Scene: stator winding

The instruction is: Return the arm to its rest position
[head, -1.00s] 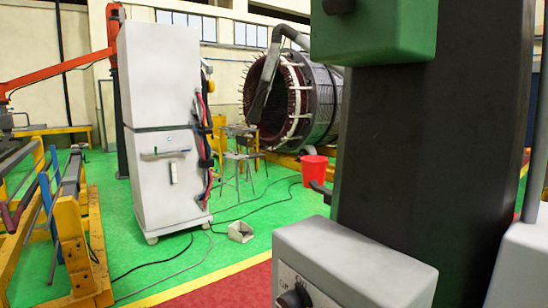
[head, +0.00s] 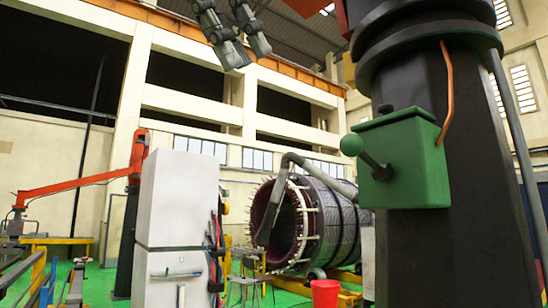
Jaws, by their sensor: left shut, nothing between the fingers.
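My left gripper (head: 248,54) hangs into the top of the head view, left of centre. The rest of my left arm is above the picture's edge. The gripper shows in front of the far wall and touches nothing. My right gripper is not in view.
A dark column (head: 420,250) with a green box and lever (head: 402,165) fills the right side. A white cabinet (head: 180,205) stands left of centre, with a large stator (head: 325,225) behind. A red bucket (head: 325,293) and an orange crane arm (head: 85,183) also show.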

